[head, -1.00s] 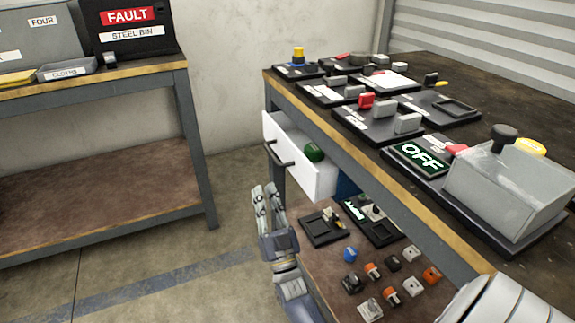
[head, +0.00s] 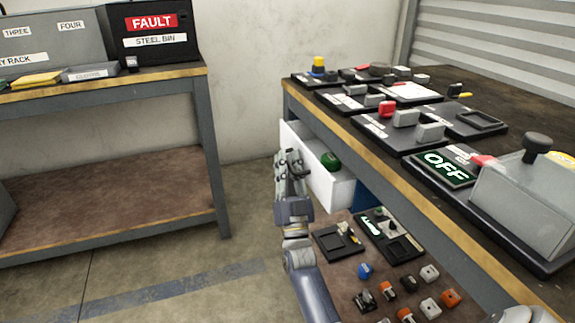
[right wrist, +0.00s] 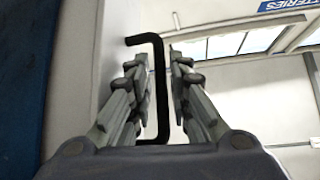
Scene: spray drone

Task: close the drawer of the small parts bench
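The small parts bench (head: 395,170) stands on the right, and its white drawer (head: 332,192) is pulled out below the top. A green object (head: 330,161) lies in the drawer. My right gripper (head: 291,160) is at the drawer's front and hides the handle in the head view. In the right wrist view, the black drawer handle (right wrist: 160,90) stands between the two fingers of the right gripper (right wrist: 158,62), which are apart with narrow gaps beside it. The white drawer front (right wrist: 112,45) is to the left there. My left gripper is not in view.
Several black trays and a grey box (head: 525,200) cover the bench top. Small parts and two trays lie on the lower shelf (head: 340,275). Another bench (head: 110,85) with bins stands on the left. Bare floor (head: 245,240) lies between the benches.

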